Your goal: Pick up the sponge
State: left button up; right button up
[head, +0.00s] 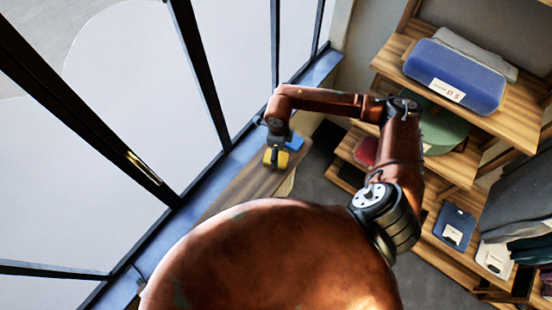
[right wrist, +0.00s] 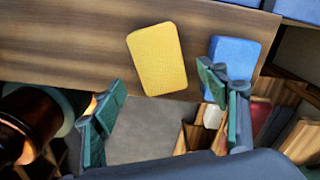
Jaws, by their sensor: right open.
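A yellow sponge (right wrist: 157,60) lies flat on a wooden bench top (right wrist: 60,38), near its edge, in the right wrist view. In the head view the yellow sponge (head: 270,160) is partly hidden by my right gripper. A blue sponge-like block (right wrist: 235,55) lies to its right in the wrist view and also shows in the head view (head: 295,142). My right gripper (right wrist: 162,88) is open and empty, its fingertips apart on either side below the yellow sponge in the picture. The right fingertip overlaps the blue block in view; contact cannot be told. My left gripper is not in view.
Tall windows (head: 230,60) with dark frames and a bluish sill run along the bench's far side. Wooden shelves (head: 385,62) with folded clothes and a blue case (head: 455,75) stand at the right. Grey floor (right wrist: 150,130) shows beyond the bench edge.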

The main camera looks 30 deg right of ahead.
jog(key=shift+d+f+p, duration=0.1)
jog(key=shift+f+p, duration=0.25)
jog(key=shift+f, duration=1.9)
jog(key=c, duration=0.8)
jog(key=shift+c, duration=0.2)
jog(key=shift+r, duration=0.1)
jog(key=shift+r, duration=0.55)
jog(key=s+r+b, duration=0.2)
jog(key=s+r, duration=0.9)
jog(key=s, duration=0.3)
jog(key=shift+d+r+b, duration=0.4)
jog(key=shift+d, duration=0.05)
